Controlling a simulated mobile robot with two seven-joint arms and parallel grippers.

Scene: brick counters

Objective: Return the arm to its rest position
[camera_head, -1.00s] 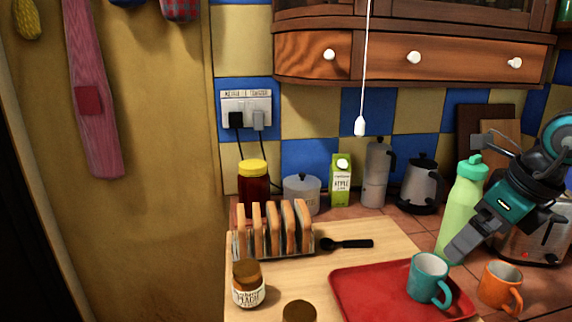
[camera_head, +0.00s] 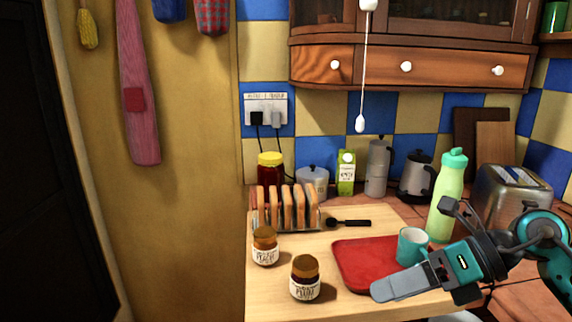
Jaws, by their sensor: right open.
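My right arm comes in from the right edge. Its teal and dark gripper (camera_head: 388,287) points left, with its grey fingers over the front of the red tray (camera_head: 352,262) in the picture. The gripper is open, and I see nothing held in it. The orange mug does not show now; my arm covers that area. My left gripper is not in view.
A wooden board (camera_head: 262,305) carries a toast rack (camera_head: 287,226), a black spoon (camera_head: 350,223) and two jars (camera_head: 265,245), (camera_head: 305,278). A green bottle (camera_head: 448,200) and a toaster (camera_head: 508,198) stand near my arm. A white pull cord (camera_head: 362,85) hangs above.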

